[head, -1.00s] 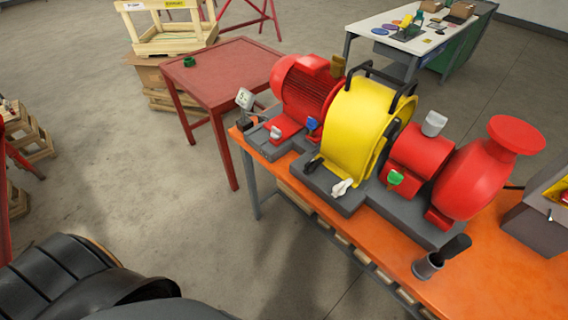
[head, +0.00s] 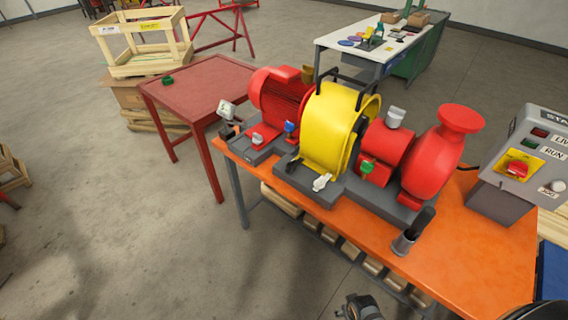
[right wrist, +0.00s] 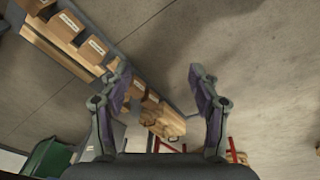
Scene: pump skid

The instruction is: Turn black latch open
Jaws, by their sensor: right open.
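The black latch (head: 292,165) is a small dark handle on the grey base at the left foot of the yellow guard (head: 327,128) in the head view. A white latch (head: 321,182) sits at the guard's front right foot. My right gripper (right wrist: 160,80) is open and empty in the right wrist view, its two fingers wide apart. A dark piece at the bottom of the head view (head: 360,307) looks like this gripper, low in front of the orange bench and well away from the black latch. My left gripper is not in view.
The orange bench (head: 470,255) carries a red motor (head: 280,98), a red pump (head: 432,160) and a dark-handled tool in a grey holder (head: 412,234). A control box (head: 520,165) stands at the right. Boxes line the shelf below.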

